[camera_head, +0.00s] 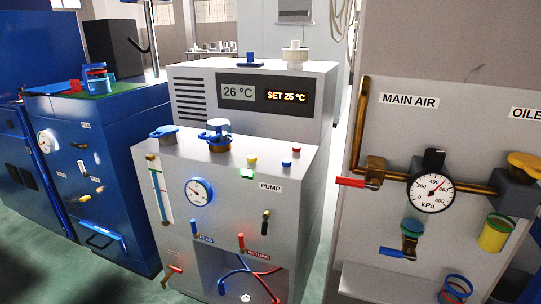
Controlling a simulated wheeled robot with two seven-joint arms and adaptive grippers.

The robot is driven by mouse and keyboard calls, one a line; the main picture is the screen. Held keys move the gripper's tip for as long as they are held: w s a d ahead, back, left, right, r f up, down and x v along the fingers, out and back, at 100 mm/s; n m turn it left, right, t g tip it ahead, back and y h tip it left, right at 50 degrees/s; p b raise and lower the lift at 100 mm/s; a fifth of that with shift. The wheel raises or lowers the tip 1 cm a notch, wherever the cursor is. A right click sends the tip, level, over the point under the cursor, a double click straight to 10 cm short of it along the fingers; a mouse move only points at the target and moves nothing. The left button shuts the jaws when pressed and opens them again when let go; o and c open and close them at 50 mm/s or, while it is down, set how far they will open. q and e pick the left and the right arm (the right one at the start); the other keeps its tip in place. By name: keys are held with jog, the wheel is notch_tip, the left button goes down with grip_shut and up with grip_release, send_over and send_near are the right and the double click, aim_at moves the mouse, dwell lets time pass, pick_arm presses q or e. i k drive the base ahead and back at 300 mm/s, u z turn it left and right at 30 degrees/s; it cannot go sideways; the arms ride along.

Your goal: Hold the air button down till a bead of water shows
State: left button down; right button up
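No button marked as air shows in the head view. I cannot tell which of these, if any, is the air button. No bead of water can be made out. A sight tube (158,190) stands at the cabinet's left front, beside a round gauge (199,192). Neither of my grippers is in view.
A MAIN AIR panel at right holds a kPa gauge (431,192), a red lever (356,182) and a blue-handled valve (397,253). Behind the pump, a chiller display (286,96) reads SET 25 °C. A blue machine (90,165) stands at left. Green floor (118,285) is clear in front.

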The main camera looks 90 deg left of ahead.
aim_at(250, 158)
jog(key=u, duration=0.5)
jog(key=i, duration=0.95)
jog(key=u, duration=1.55)
jog(key=i, duration=0.55)
jog(key=u, duration=0.5)
